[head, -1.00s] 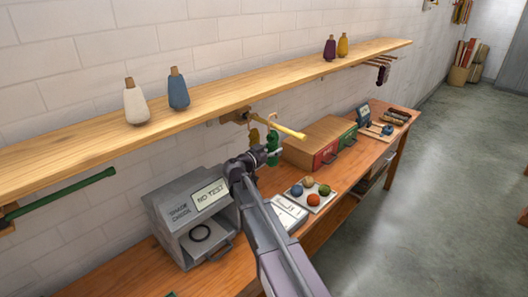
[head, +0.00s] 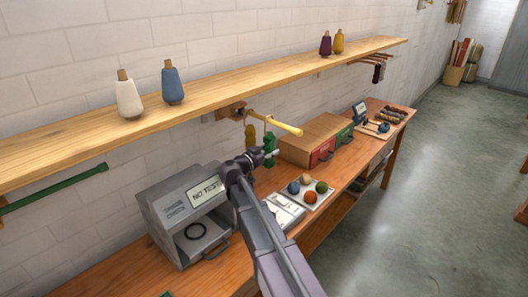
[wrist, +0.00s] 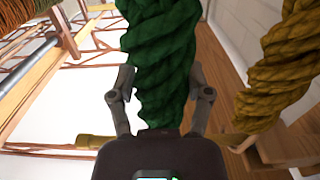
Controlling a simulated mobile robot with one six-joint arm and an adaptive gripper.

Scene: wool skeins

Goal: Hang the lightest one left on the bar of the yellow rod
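The yellow rod (head: 285,125) sticks out from a wooden bracket under the shelf. A dark green twisted skein (head: 270,141) hangs below it from a loop that meets the rod. A mustard skein (head: 250,137) hangs nearer the bracket. My gripper (head: 268,154) is at the green skein. In the wrist view the green skein (wrist: 162,50) stands between my two fingers (wrist: 161,75), with their tips close against its sides; I cannot tell whether they press on it. The mustard skein (wrist: 278,75) is to the right, outside the fingers. I cannot see which skein is lightest.
The long wooden shelf (head: 210,83) carries several yarn cones. A green rod (head: 55,190) is at the left, and dark skeins (head: 378,73) hang at the far right. On the bench are a grey box (head: 160,212), a tray of wool balls (head: 327,197) and wooden drawers (head: 312,143).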

